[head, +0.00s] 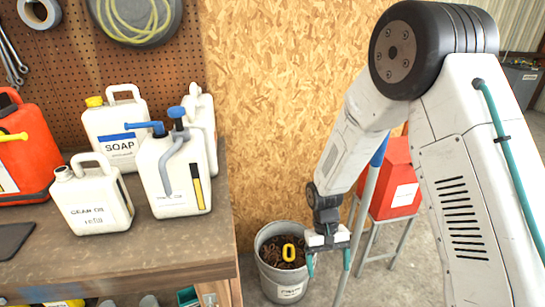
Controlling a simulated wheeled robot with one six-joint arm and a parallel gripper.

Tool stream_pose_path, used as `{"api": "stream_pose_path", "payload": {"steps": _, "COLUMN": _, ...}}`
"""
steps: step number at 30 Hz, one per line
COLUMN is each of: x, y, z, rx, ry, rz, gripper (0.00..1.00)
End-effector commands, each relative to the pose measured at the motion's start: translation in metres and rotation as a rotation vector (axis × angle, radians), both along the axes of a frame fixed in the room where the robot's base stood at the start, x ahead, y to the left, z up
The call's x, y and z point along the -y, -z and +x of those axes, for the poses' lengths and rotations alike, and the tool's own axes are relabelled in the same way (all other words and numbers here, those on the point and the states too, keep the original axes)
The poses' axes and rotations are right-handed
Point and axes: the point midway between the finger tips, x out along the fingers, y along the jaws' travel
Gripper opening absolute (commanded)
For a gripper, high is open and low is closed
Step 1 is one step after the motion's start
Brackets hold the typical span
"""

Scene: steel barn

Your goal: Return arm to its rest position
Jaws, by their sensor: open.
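My arm comes in from the right of the head view and reaches down toward the lower middle. My gripper (328,272) hangs at its end with its two teal-tipped fingers spread apart and nothing between them. It is to the right of a grey bucket (284,287) in the picture.
A workbench (160,255) on the left holds a soap jug (116,130), a gear oil jug (92,200), a white pump jug (172,185) and a red can (22,150). A red box (396,185) sits on a metal stand (385,240) behind my arm. A chipboard wall (270,100) stands behind.

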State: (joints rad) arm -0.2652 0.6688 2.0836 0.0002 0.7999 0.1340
Motion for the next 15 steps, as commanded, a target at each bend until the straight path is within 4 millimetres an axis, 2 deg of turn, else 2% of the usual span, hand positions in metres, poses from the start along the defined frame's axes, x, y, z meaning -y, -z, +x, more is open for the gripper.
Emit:
{"api": "stream_pose_path", "payload": {"steps": 1, "x": 0.006, "y": -0.029, "z": -0.004, "rx": 0.008, "ry": 0.001, "rz": 0.006, "gripper": 0.83}}
{"api": "stream_pose_path", "payload": {"steps": 6, "x": 0.026, "y": -0.106, "z": -0.030, "rx": 0.018, "ry": 0.000, "rz": 0.023, "gripper": 0.83}}
{"api": "stream_pose_path", "payload": {"steps": 9, "x": 0.038, "y": -0.146, "z": -0.049, "rx": 0.032, "ry": 0.003, "rz": 0.033, "gripper": 0.83}}
{"api": "stream_pose_path", "payload": {"steps": 15, "x": 0.060, "y": -0.213, "z": -0.093, "rx": 0.078, "ry": 0.013, "rz": 0.052, "gripper": 0.83}}
